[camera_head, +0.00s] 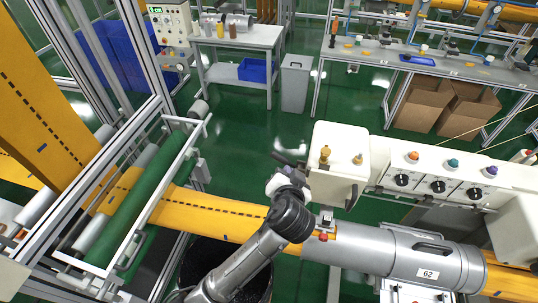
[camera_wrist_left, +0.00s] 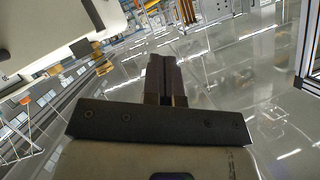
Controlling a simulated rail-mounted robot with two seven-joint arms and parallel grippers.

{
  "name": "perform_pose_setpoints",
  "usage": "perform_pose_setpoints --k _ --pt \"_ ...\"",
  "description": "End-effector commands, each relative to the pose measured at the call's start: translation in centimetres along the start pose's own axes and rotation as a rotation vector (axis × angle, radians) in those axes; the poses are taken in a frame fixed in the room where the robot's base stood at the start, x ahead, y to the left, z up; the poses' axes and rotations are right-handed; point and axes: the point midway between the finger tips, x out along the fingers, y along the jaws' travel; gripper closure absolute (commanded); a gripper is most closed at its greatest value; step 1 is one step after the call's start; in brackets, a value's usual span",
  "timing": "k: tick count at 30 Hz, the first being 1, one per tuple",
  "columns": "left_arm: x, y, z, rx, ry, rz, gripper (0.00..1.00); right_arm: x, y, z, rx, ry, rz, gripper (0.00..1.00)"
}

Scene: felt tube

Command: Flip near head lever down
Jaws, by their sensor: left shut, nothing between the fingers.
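A cream machine head (camera_head: 340,155) stands over the yellow felt strip right of centre in the head view. A short dark lever (camera_head: 352,197) shows at its near right edge; I cannot tell its exact tilt. My left gripper (camera_head: 284,157) is beside the head's left side, apart from the lever, with the box between them. Its dark fingers (camera_wrist_left: 165,80) are together and empty in the left wrist view. A pale box edge (camera_wrist_left: 55,30) fills the upper left there; the lever is not clearly seen in that view. My right gripper is not in view.
A grey cylinder (camera_head: 420,262) marked 62 lies right of my left arm. A panel with coloured buttons (camera_head: 438,178) stands behind it. A green roller frame (camera_head: 150,195) is at left. A grey bin (camera_head: 296,83) stands behind. Green floor between them is clear.

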Motion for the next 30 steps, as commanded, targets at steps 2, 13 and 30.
perform_pose_setpoints --k 2,13,30 --pt "0.0 0.1 -0.1 -0.021 0.009 0.005 1.0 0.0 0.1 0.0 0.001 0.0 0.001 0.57" --pt "-0.1 0.1 -0.1 -0.034 0.008 0.006 1.0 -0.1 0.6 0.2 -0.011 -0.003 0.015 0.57" --pt "7.2 -0.1 -0.3 -0.03 0.006 0.004 1.0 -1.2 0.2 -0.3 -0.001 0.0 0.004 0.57"
